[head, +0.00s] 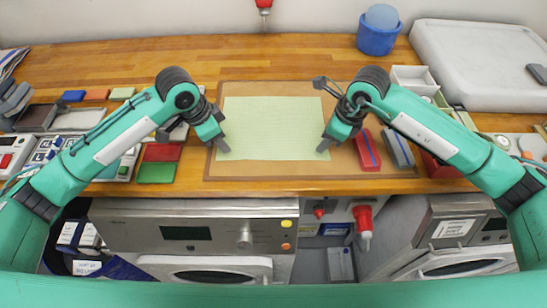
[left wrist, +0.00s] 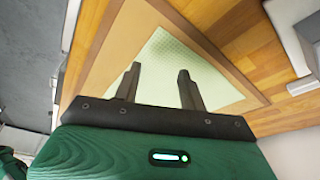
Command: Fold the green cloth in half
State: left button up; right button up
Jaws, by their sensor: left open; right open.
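The green cloth (head: 272,128) is pale green, flat and unfolded, and lies on a brown board (head: 300,186) on the wooden counter. My left gripper (head: 222,147) is at the cloth's left edge, near its front left corner. In the left wrist view its two fingers (left wrist: 158,82) are apart with nothing between them, and the cloth (left wrist: 185,62) lies beyond them. My right gripper (head: 322,148) is at the cloth's right edge, near its front right corner, open. I cannot tell whether either gripper's fingertips touch the cloth.
A red item (head: 367,150) and a grey item (head: 397,148) lie right of the cloth. Red (head: 162,152) and green (head: 156,173) blocks lie to the left. A blue tub (head: 378,38) and a white case (head: 480,62) stand at the back. The counter behind the board is clear.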

aim_at(223, 154)
pick_arm(q)
jog(key=f, duration=0.3)
jog(key=shift+w+f, duration=0.2)
jog(key=shift+f, duration=0.05)
pick_arm(e)
jog(key=f, duration=0.3)
jog(key=shift+w+f, duration=0.2)
jog(key=shift+f, duration=0.05)
pick_arm(q)
jog(key=shift+s+f, duration=0.1)
jog(key=shift+f, duration=0.1)
pick_arm(e)
jog(key=shift+s+f, duration=0.1)
jog(key=shift+f, duration=0.05)
pick_arm(q)
jog(key=shift+f, duration=0.2)
pick_arm(e)
jog(key=shift+f, duration=0.2)
pick_arm(q)
jog(key=shift+r, duration=0.1)
jog(key=shift+c, duration=0.6)
pick_arm(e)
jog(key=shift+r, duration=0.1)
jog(key=shift+c, duration=0.6)
pick_arm(q)
grip_shut()
pick_arm(e)
grip_shut()
